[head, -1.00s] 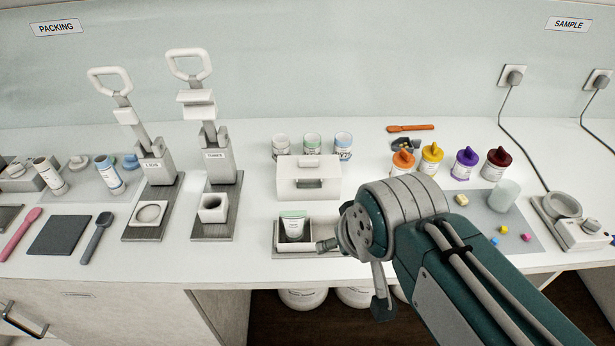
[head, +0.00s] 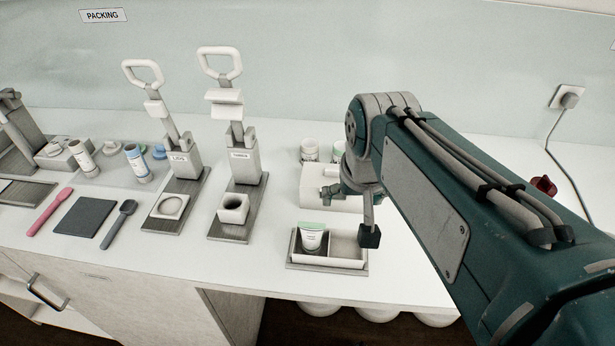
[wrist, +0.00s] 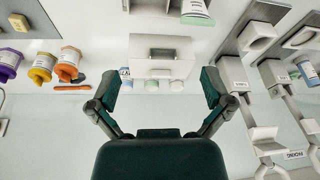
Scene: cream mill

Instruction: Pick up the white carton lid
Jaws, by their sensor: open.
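The white carton lid appears to be the white box-like piece with a small handle (head: 315,178), behind the tray and partly hidden by my arm in the head view. In the wrist view the lid (wrist: 160,50) lies ahead, between the spread fingers in the picture. My gripper (wrist: 160,88) is open and empty. In the head view my gripper (head: 346,215) hangs by the lid's front right side; its height above the bench is unclear. A white two-compartment carton (head: 348,262) in front holds a cup with a green top (head: 312,238) in its left compartment.
Two lever presses (head: 185,165) (head: 242,170) stand left of the lid. Several jars (wrist: 150,85) stand right behind it. Coloured-lid jars (wrist: 40,68) and an orange tool (wrist: 73,87) show in the wrist view. Bare bench lies between the right press and the carton.

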